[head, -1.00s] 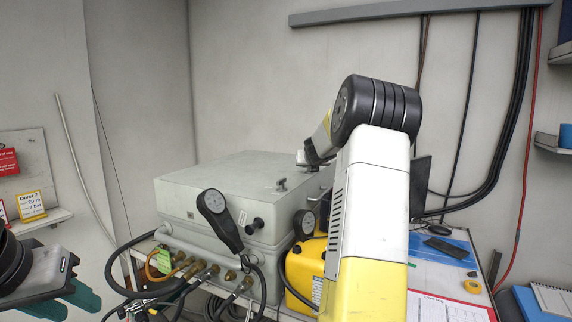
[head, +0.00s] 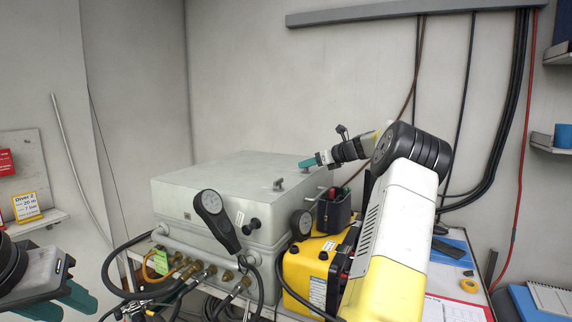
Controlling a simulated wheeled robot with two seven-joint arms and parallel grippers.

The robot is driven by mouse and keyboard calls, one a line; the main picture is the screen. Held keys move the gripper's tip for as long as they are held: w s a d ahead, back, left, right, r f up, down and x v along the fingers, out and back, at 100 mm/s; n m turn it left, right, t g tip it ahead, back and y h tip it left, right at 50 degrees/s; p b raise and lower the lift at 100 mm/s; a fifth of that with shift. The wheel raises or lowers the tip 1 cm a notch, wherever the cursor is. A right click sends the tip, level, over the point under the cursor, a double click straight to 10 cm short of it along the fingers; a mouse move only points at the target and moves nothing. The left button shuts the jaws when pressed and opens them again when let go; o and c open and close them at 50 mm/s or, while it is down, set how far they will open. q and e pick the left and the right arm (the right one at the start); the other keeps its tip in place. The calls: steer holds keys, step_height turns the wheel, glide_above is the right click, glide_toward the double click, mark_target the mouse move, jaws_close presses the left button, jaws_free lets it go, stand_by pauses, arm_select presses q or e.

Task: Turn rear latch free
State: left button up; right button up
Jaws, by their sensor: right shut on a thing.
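The grey air panel case (head: 215,185) stands on the bench with its lid down. A small front latch (head: 279,184) sits on the right part of the lid's top. The rear latch (head: 306,170) is further back near the lid's right edge, partly hidden by my gripper. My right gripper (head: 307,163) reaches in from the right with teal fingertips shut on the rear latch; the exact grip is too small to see. My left gripper (head: 62,305) is at the lower left, away from the case, with its teal fingers apart and empty.
The lid's left part is clear.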

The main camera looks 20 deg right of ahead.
steer(key=shift+w+d+f+n+g+y, duration=0.1)
steer(key=shift+n+g+y, duration=0.25)
steer(key=shift+n+y, duration=0.25)
steer(key=shift+w+d+n+g+y, duration=0.1)
steer(key=shift+n+g+y, duration=0.25)
steer(key=shift+n+y, duration=0.45)
steer(key=o, duration=1.4)
steer(key=shift+c, duration=0.2)
steer(key=v, duration=0.8)
